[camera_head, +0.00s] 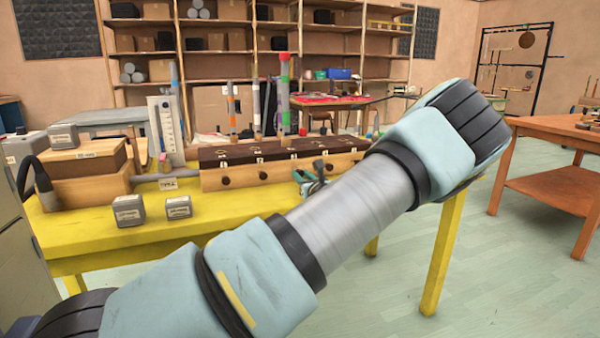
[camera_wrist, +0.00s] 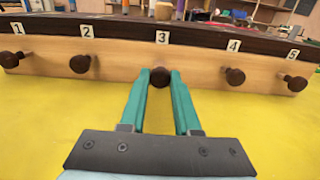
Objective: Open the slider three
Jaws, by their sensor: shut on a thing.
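In the wrist view a light wooden box front carries a row of dark round knobs under white number labels. The slider three knob (camera_wrist: 160,77) sits below the label "3" (camera_wrist: 162,37). My gripper (camera_wrist: 160,80) has its two teal fingers on either side of this knob, shut on it. In the head view the wooden box (camera_head: 285,170) with the dark top stands on the yellow table, and my gripper (camera_head: 312,175) is at its front side, partly hidden by my arm. My arm also hides the right end of the box.
Neighbouring knobs two (camera_wrist: 80,64) and four (camera_wrist: 235,76) sit to either side, apart from my fingers. Coloured tubes (camera_head: 284,95) stand up from the box. Small grey blocks (camera_head: 129,210) lie on the yellow table (camera_head: 90,245). The tabletop before the knobs is clear.

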